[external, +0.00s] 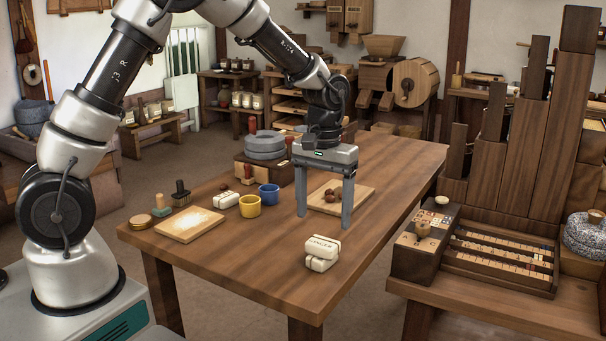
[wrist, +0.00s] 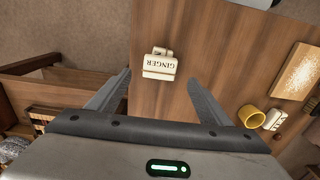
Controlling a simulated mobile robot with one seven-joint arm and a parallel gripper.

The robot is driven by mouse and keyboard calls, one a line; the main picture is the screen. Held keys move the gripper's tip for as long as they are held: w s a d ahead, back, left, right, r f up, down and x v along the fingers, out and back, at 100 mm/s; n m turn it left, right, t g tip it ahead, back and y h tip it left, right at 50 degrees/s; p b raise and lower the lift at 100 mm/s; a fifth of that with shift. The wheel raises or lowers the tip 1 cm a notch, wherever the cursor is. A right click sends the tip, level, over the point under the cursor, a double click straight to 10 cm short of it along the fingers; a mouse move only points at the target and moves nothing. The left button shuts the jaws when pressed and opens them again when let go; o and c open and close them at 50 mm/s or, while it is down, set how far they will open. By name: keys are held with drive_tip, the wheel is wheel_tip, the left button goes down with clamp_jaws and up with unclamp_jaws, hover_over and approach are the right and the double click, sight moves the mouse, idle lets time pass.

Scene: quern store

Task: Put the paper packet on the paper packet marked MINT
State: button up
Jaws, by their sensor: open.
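A cream paper packet (external: 323,245) lies on top of another paper packet (external: 319,264) at the table's front right. I cannot tell which packet is marked MINT.
A yellow mug (external: 250,206) and a blue mug (external: 268,194) stand mid-table. A floury board (external: 190,225) lies left, and a board (external: 362,198) with brown round things lies behind my gripper. Grey stones (external: 265,146) sit at the back. The table's right side is clear.

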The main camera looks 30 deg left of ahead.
wheel_tip(320, 180, up, 6)
drive_tip(key=shift+f+p, duration=0.1)
drive_tip(key=shift+p, duration=0.35)
drive_tip(key=s+a+r+t, duration=0.3)
drive_tip(key=s+a+r, duration=0.4)
drive_tip(key=s+a, duration=0.3)
drive_tip(key=s+a+r+t, duration=0.3)
drive_tip(key=s+a+r, duration=0.4)
drive_tip(key=s+a, duration=0.3)
wheel_tip(320, 180, up, 18)
drive_tip(key=p, duration=1.7)
drive_tip(key=shift+a+f, duration=0.2)
drive_tip(key=shift+a, duration=0.05)
